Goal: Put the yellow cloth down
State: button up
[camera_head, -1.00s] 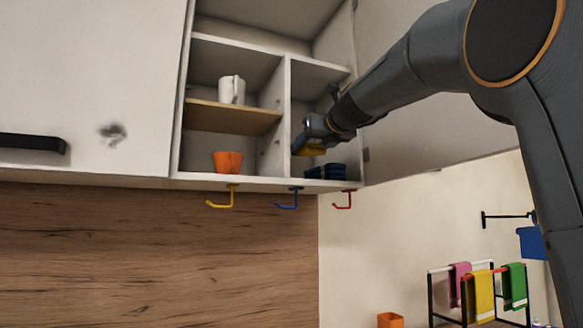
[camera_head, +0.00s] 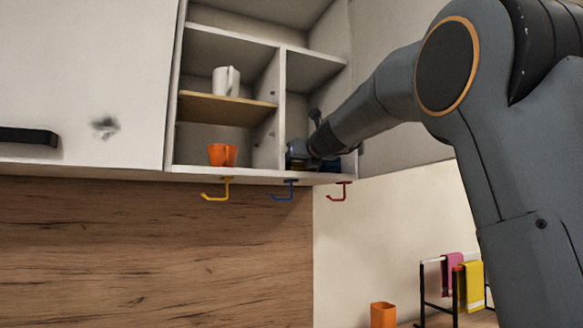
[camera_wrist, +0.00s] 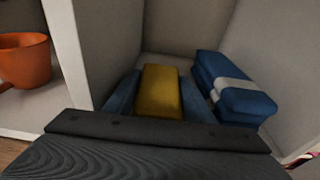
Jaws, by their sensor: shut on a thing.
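The yellow cloth (camera_wrist: 158,92) is a folded block held between the blue fingers of my gripper (camera_wrist: 159,86). My gripper (camera_head: 298,156) is inside the lower right compartment of the open wall cabinet (camera_head: 230,175), low and close to its floor. In the head view my gripper hides the yellow cloth. I cannot tell whether the cloth touches the compartment floor. A folded blue cloth with a pale stripe (camera_wrist: 236,88) lies just right of the yellow one in the wrist view, with a small gap.
An orange cup (camera_head: 222,155) stands left of the divider (camera_wrist: 75,45). A white mug (camera_head: 227,81) stands on the wooden shelf (camera_head: 228,109) above. Yellow (camera_head: 217,192), blue (camera_head: 285,190) and red (camera_head: 340,191) hooks hang below. A towel rack (camera_head: 422,290) stands lower right.

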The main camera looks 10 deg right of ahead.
jog(key=shift+f, duration=0.25)
jog(key=o, duration=1.3)
jog(key=shift+o, duration=0.2)
jog(key=shift+f+b, duration=0.25)
jog(key=shift+b, duration=0.35)
jog(key=b+v, duration=0.2)
jog(key=v, duration=1)
jog(key=shift+r+b, duration=0.2)
jog(key=shift+b, duration=0.15)
